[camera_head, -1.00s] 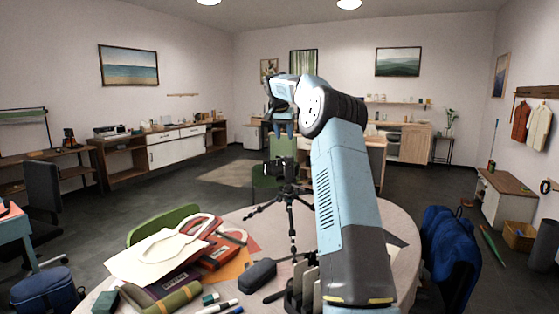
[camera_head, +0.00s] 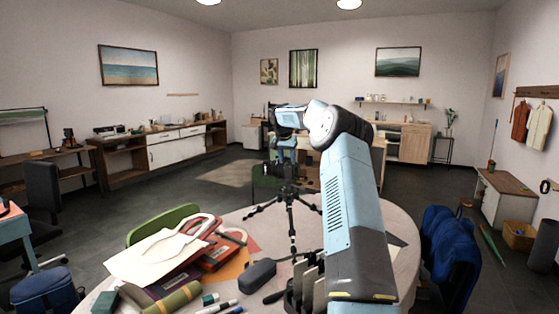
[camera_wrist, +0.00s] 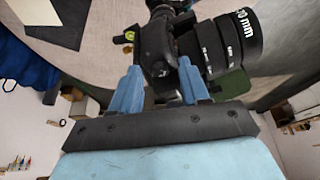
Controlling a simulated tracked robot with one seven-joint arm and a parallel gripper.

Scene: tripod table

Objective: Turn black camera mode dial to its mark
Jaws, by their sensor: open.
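The black camera (camera_wrist: 154,48) stands on a black tripod (camera_head: 291,212) on the round table (camera_head: 392,222). In the wrist view its lens (camera_wrist: 225,45), with white markings, points right, and a small yellow-green level shows at its left. In the head view the camera (camera_head: 286,172) is partly hidden under my gripper (camera_head: 283,160). In the wrist view, my gripper (camera_wrist: 159,66) has its two blue fingers apart, with dark camera parts between and beyond them. I cannot make out the mode dial or its mark, nor tell whether the fingers touch the camera.
Papers (camera_head: 160,252), a green roll (camera_head: 172,298), a dark case (camera_head: 258,275) and pens lie on the table's near left. An upright divided holder (camera_head: 306,283) stands near my arm. A green chair (camera_head: 165,223) and a blue-draped chair (camera_head: 450,245) flank the table.

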